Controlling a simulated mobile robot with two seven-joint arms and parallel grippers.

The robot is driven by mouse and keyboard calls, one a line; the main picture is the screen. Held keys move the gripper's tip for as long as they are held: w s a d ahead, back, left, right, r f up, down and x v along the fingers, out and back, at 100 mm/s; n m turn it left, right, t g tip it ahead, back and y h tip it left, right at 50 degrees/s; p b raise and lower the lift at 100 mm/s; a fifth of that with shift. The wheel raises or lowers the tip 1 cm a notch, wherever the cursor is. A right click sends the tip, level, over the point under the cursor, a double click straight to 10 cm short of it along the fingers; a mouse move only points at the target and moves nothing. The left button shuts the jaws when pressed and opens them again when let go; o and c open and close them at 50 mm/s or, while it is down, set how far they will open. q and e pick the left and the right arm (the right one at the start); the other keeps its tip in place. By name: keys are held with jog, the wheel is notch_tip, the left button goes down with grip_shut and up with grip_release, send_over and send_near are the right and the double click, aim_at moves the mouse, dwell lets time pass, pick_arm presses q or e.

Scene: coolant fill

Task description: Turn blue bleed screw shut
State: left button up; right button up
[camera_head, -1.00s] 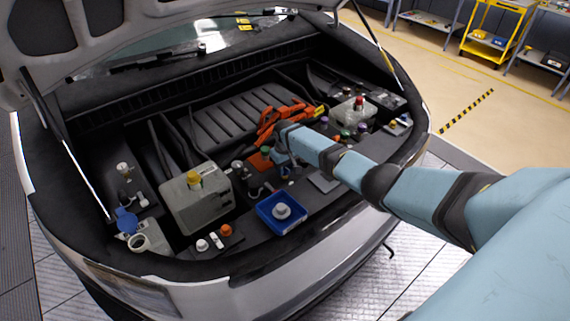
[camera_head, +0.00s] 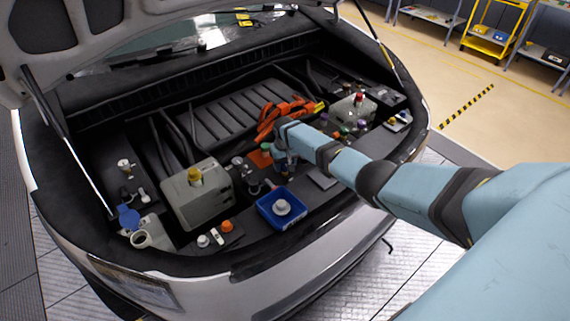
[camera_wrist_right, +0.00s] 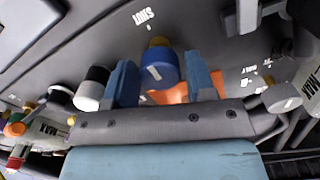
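The blue bleed screw (camera_wrist_right: 160,68) shows in the right wrist view as a blue knob with a white mark and a brass part behind it. My right gripper (camera_wrist_right: 162,82) has its two blue-grey fingers on either side of the knob. A gap shows at the right finger; the left finger is very close, and I cannot tell if it touches. In the head view my right gripper (camera_head: 284,162) points down into the engine bay and hides the screw. My left gripper is not in view.
A blue tray (camera_head: 266,213) with a white cap stands in front of the gripper. A coolant tank with a yellow cap (camera_head: 195,176) is to the left. Orange cables (camera_head: 285,112) lie behind. A black-and-white knob (camera_wrist_right: 91,88) is beside the left finger.

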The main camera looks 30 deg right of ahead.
aim_at(285, 164)
jog(key=shift+o, duration=0.9)
notch_tip(285, 164, up, 14)
jog(key=shift+f, duration=0.1)
